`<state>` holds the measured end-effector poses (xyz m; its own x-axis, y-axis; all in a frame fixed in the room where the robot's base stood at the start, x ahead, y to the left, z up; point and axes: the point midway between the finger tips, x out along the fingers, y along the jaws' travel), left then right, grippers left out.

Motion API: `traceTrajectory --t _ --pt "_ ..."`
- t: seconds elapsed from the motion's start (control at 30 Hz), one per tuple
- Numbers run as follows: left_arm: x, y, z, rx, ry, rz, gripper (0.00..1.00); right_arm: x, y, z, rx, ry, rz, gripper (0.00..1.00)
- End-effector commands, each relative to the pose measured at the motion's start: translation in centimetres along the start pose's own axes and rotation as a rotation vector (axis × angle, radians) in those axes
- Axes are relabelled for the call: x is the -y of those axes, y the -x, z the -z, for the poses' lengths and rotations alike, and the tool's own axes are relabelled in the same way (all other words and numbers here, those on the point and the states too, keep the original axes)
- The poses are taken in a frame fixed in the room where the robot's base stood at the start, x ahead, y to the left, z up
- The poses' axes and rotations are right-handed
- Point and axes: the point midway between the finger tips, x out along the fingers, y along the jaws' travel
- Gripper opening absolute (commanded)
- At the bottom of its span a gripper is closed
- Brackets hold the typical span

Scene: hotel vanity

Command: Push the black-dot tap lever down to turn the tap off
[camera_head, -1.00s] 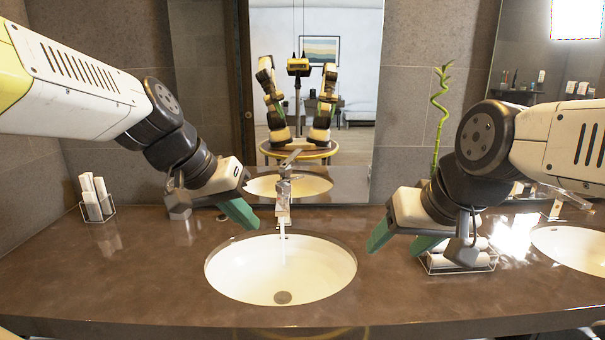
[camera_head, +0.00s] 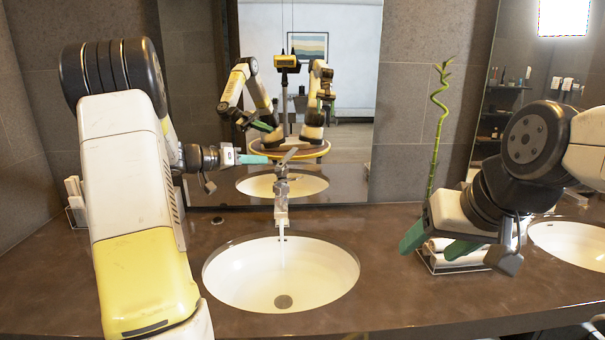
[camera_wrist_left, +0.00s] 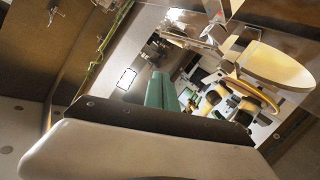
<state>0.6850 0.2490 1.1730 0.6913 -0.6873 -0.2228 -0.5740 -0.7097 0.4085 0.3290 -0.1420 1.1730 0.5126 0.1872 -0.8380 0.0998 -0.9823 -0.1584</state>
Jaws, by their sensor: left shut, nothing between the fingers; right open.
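The chrome tap (camera_head: 281,205) stands behind the white basin (camera_head: 225,290), and a stream of water runs from it. Its lever (camera_head: 289,156) on top slants up to the right; I cannot make out a black dot. My left gripper (camera_head: 254,159) is shut and empty, with green fingertips just left of the lever at about its height. A small gap shows between them; depth is hard to judge. In the left wrist view the closed green fingers (camera_wrist_left: 161,92) point toward the mirror. My right gripper (camera_head: 427,247) is open and empty, right of the basin.
The mirror (camera_head: 330,70) behind the tap reflects me. A rack of rolled towels (camera_head: 455,262) lies below my right gripper, near a green bamboo stem (camera_head: 438,125). A second basin (camera_head: 575,245) is at right. The front counter (camera_head: 430,305) is clear.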

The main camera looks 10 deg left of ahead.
Motion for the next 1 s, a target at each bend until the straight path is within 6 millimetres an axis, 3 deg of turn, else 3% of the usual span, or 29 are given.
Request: traceTrajectory --t 0.33,0.47,0.93,1.0 --pt "0.1 -0.1 0.1 -0.002 -0.002 0.001 0.00 0.0 0.0 0.0 0.000 0.000 0.000 0.62" --pt "0.0 -1.0 0.1 -0.002 -0.002 -0.001 0.00 0.0 0.0 0.0 0.000 0.000 0.000 0.62" --pt "0.0 -10.3 0.0 0.000 -0.002 -0.002 0.00 0.0 0.0 0.0 0.000 0.000 0.000 0.62" --pt "0.1 -10.4 -1.3 0.001 0.003 0.001 0.00 0.0 0.0 0.0 0.000 0.000 0.000 0.62"
